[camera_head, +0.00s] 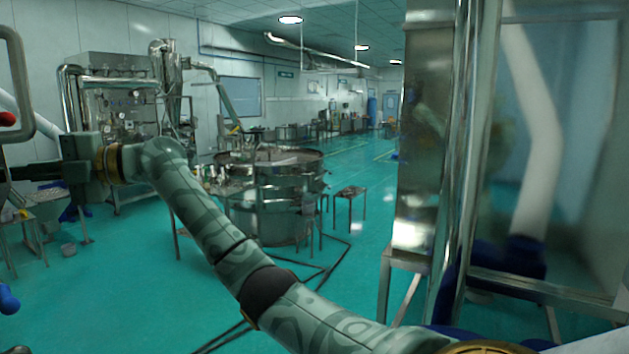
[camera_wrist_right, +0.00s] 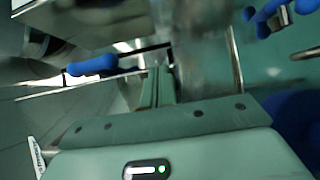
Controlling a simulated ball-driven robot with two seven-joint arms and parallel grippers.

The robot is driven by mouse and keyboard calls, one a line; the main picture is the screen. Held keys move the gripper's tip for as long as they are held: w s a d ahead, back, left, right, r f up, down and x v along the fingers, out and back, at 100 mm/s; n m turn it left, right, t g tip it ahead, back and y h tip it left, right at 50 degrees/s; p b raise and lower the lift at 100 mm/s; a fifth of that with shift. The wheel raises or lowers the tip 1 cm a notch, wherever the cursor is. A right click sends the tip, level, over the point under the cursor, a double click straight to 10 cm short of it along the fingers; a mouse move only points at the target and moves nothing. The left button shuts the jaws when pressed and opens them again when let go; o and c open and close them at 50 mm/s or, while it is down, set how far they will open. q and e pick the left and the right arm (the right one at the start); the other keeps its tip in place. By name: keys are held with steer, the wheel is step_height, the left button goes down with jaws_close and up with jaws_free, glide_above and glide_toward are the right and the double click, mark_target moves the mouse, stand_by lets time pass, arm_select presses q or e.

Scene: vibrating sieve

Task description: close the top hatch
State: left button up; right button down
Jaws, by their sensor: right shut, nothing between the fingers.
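I cannot make out the whole top hatch. At the left edge of the head view is a curved steel tube frame (camera_head: 20,85), cut off by the picture. In the right wrist view a blue handle (camera_wrist_right: 92,65) sits beside tilted steel panels (camera_wrist_right: 75,22), which may belong to the hatch. My right gripper (camera_head: 28,172) reaches left, close to the tube frame; contact is unclear. Its fingers (camera_wrist_right: 158,85) also show in the wrist view, shut and empty, right of the blue handle with a gap. My left gripper is out of view.
A round steel sieve machine (camera_head: 275,190) stands in the middle distance. A tall steel cabinet with a glassy front (camera_head: 425,130) rises on the right, close to my right arm. A small red knob (camera_head: 8,118) is at the left edge. Green floor (camera_head: 130,290) is open below.

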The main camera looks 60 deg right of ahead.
steer(key=w+a, duration=0.2)
steer(key=a, duration=0.7)
steer(key=shift+a, duration=0.15)
steer(key=shift+a, duration=0.1)
steer(key=b+v, duration=0.5)
steer(key=v, duration=1.1)
steer(key=shift+s+d, duration=0.15)
steer(key=shift+d, duration=0.25)
